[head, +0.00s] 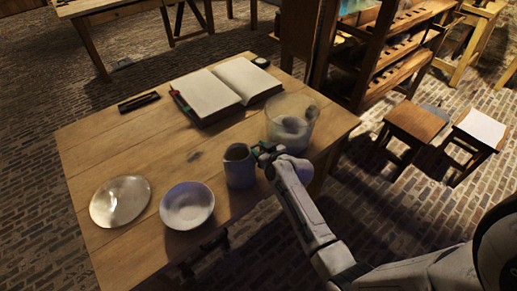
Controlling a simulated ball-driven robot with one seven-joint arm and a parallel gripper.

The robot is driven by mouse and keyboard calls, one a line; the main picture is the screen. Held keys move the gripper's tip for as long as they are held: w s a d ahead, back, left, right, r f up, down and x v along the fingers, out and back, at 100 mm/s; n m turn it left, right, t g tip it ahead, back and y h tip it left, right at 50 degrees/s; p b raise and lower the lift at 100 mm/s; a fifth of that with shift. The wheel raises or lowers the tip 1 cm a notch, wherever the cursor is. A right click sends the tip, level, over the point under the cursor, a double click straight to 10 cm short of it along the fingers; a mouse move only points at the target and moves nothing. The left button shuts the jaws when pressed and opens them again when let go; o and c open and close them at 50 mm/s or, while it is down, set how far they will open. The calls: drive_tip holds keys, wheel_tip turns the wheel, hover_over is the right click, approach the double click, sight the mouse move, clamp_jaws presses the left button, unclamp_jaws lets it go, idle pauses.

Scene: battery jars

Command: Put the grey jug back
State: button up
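The grey jug (239,170) stands upright on the wooden table (150,150), near its front edge. My gripper (262,153) is at the jug's upper right side, about where a handle could be. The fingers are small and partly hidden, so I cannot tell whether they touch the jug or are open or shut.
A glass jar (291,107) with a grey thing inside stands close behind my gripper. A white bowl (187,206) and a shiny round dish (120,202) are to the left. An open book (212,92) and dark case (139,102) lie behind. The table's left-middle is clear.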

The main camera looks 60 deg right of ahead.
drive_tip(key=shift+r, duration=0.15)
drive_tip(key=v, duration=1.2)
drive_tip(key=s+a+f+n+g+y, duration=0.2)
drive_tip(key=a+g, duration=0.1)
drive_tip(key=a, duration=0.5)
drive_tip(key=s+a+f+n+g+y, duration=0.1)
drive_tip(key=s+a+f+g+y, duration=0.15)
drive_tip(key=a, duration=0.45)
drive_tip(key=s+a+r+g, duration=0.1)
drive_tip(key=s+a+g, duration=0.1)
drive_tip(key=s, duration=0.3)
drive_tip(key=s+a+g, duration=0.3)
drive_tip(key=s+g, duration=0.1)
drive_tip(key=s, duration=0.2)
drive_tip(key=shift+s+a+r, duration=0.25)
drive_tip(key=shift+s+r, duration=0.05)
drive_tip(key=shift+r, duration=0.05)
